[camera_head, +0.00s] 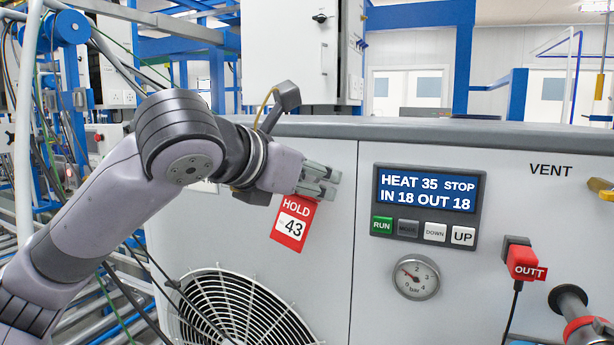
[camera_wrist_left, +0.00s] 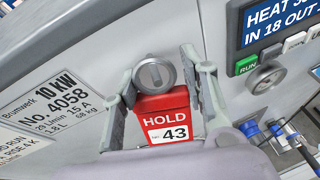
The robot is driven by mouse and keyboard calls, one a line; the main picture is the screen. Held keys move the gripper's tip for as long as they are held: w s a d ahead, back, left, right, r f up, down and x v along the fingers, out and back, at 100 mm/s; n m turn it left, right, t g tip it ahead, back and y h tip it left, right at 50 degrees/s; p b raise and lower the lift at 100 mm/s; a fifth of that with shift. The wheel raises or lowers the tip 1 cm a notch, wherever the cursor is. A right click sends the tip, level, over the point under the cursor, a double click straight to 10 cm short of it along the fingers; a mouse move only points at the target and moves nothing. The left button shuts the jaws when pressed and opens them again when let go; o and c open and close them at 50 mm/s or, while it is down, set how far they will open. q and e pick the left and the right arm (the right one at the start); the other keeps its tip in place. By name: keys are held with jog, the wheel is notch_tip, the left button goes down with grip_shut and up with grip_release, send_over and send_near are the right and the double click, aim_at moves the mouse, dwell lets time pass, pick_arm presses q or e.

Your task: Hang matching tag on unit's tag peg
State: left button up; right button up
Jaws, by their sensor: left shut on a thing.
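My left gripper (camera_head: 322,182) is shut on a red and white tag (camera_head: 293,224) reading HOLD 43, close to the unit's grey front panel (camera_head: 330,240). In the left wrist view the tag (camera_wrist_left: 168,118) lies between the two fingers of the left gripper (camera_wrist_left: 160,85). A round grey metal piece with a slot, perhaps the peg (camera_wrist_left: 155,73), shows between the fingertips at the tag's top edge. I cannot tell whether the tag is on it. A nameplate (camera_wrist_left: 50,110) on the unit reads No. 4058. My right gripper is not in view.
A display (camera_head: 427,191) reads HEAT 35 STOP, IN 18 OUT 18, above several buttons (camera_head: 422,230). A fan grille (camera_head: 240,305) is below the tag.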

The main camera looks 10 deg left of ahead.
pick_arm(q)
jog(key=o, duration=0.6)
jog(key=shift+w+f, duration=0.1)
jog(key=shift+f, duration=0.2)
jog(key=o, duration=0.5)
jog(key=shift+w+d, duration=0.1)
jog(key=shift+w, duration=0.35)
jog(key=shift+s, duration=0.1)
